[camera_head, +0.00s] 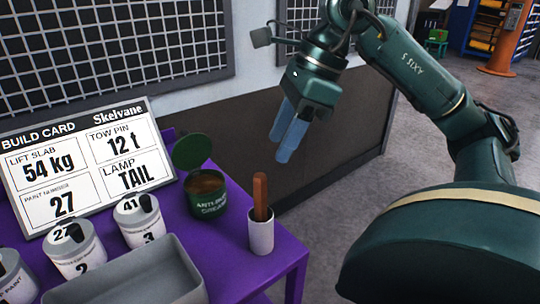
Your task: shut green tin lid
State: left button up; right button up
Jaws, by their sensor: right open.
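The green tin (206,204) stands on the purple table (226,262) near its far right part. Its round green lid (192,151) is raised open at the back, tilted up and away from the mouth. Brownish contents show inside the tin. My right gripper (284,147) hangs to the right of the lid and higher in the picture, with its two blue fingers pointing down and left. It is open, with nothing between the fingers, and clear of the tin. My left gripper is not in view.
A white cup (261,234) with a brown handle in it stands right of the tin. White paint pots (140,222) and a grey tray (130,280) stand left and in front. A build card (84,166) leans behind them. Mesh panels (110,45) line the wall.

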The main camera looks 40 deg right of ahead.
aim_at(192, 150)
jog(key=k, duration=1.5)
